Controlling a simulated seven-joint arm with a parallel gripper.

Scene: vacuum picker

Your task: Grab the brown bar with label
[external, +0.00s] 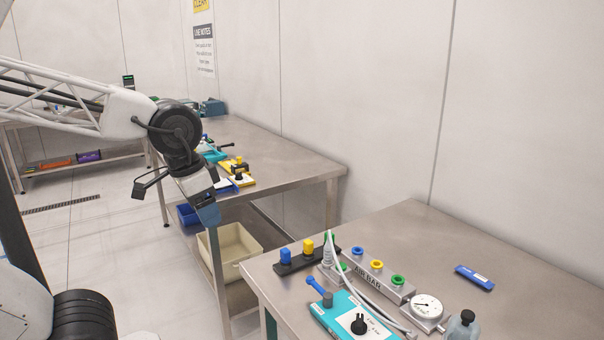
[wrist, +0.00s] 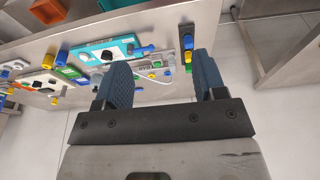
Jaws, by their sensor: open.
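I cannot make out a brown bar in either view. A blue bar with a white label (external: 474,277) lies flat and alone on the right part of the near steel table (external: 420,235). My gripper (external: 207,212) hangs in the air left of that table, beside the far bench, well away from the bar. In the wrist view my gripper (wrist: 163,72) shows two dark blue fingers spread apart with nothing held between them.
The near table holds a teal device (external: 350,318), an air manifold (external: 375,277), a round gauge (external: 427,307) and a bottle (external: 463,325). A beige bin (external: 232,250) sits under the far bench (external: 285,160). The table is clear around the blue bar.

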